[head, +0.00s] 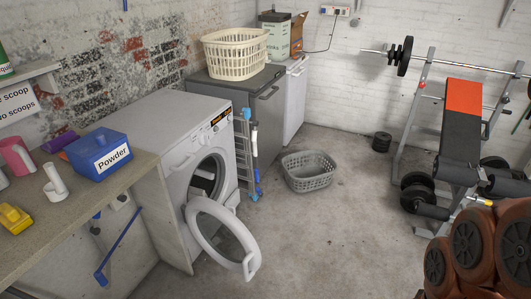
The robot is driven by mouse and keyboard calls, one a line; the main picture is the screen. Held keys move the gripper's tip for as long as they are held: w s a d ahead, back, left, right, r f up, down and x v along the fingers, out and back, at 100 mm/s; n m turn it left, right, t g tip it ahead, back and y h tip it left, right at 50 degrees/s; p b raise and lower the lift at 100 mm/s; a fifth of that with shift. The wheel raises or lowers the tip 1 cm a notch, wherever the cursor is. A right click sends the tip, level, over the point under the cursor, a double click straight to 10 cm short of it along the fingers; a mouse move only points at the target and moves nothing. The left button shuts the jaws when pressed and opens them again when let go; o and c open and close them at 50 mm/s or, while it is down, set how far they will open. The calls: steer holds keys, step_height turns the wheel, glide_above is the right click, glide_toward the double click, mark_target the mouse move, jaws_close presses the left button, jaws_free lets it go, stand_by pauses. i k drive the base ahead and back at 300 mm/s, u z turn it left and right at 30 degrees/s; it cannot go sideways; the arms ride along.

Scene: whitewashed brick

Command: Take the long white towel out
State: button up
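The white washing machine (172,182) stands left of centre, at the end of the counter. Its round door (222,238) hangs wide open toward the front. The drum opening (207,176) is seen at a slant; the inside is dark with a pale patch, and I cannot tell whether that is cloth. No long white towel can be made out. My gripper is not in view; only what look like my brown-orange arm links show at the lower right corner.
A grey basket (308,171) sits on the floor right of the machine. A blue-and-grey folded frame (248,155) stands beside the machine. A cream basket (235,53) tops a grey appliance (240,95). The weight bench (461,115) is at right. The middle floor is clear.

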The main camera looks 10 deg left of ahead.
mark_target(194, 191)
steer(key=z, duration=0.65)
steer(key=i, duration=0.8)
steer(key=u, duration=1.15)
